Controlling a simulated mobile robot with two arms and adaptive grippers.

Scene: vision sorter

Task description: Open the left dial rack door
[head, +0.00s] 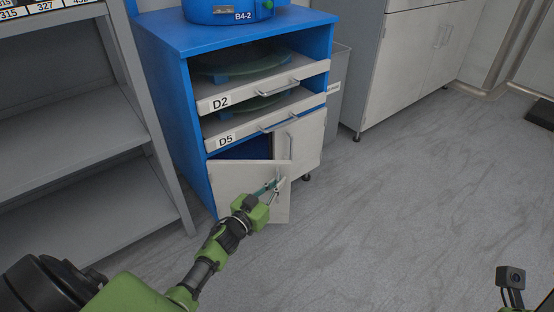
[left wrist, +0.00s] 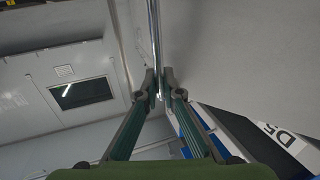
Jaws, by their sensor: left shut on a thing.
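The blue dial rack (head: 172,95) stands left of centre in the head view. Its left door (head: 232,184) is swung partly open, with the dark blue inside showing above its top edge. My left gripper (head: 275,186) is at the door's free side. In the left wrist view the fingers (left wrist: 158,92) are closed around the metal bar handle (left wrist: 154,40). The right door (head: 307,146) looks shut, with its upright handle (head: 290,146) showing.
Above the doors are the pull-out trays D2 (head: 245,96) and D5 (head: 252,131), sticking out a little. Grey shelving (head: 160,165) stands close on the left. A white cabinet (head: 400,70) is at the back right. The floor (head: 400,210) to the right is clear.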

